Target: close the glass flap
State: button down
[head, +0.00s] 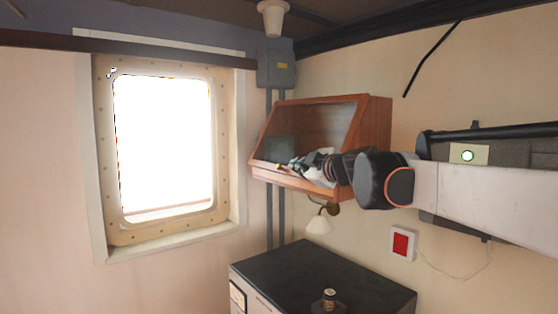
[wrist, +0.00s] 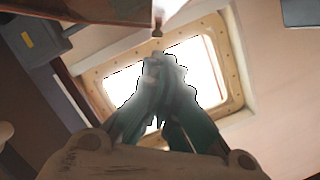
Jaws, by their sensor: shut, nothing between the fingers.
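The glass flap (head: 325,130) is a slanted, wood-framed pane on the front of a wooden wall cabinet (head: 376,125) in the head view. I cannot tell whether it stands fully against the cabinet. My gripper (head: 281,167) is at the cabinet's lower front edge, reaching in from the right, and my arm hides part of that edge. Whether it touches the wood is unclear. In the wrist view my gripper (wrist: 160,65) has its fingertips together with nothing between them. A brown wooden edge (wrist: 98,62) shows there at the upper left.
A bright window (head: 165,145) is to the left. A grey box (head: 276,63) and pipes are on the wall beside the cabinet. A small lamp (head: 318,224) hangs below it, above a dark-topped cabinet (head: 310,272). A red switch (head: 402,243) is on the right wall.

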jog(key=shift+w+d+f+b, duration=0.3)
jog(key=shift+w+d+f, duration=0.2)
jog(key=shift+d+f, duration=0.25)
jog(key=shift+w+d+f+b, duration=0.25)
jog(key=shift+w+d+f, duration=0.2)
jog(key=shift+d+f, duration=0.3)
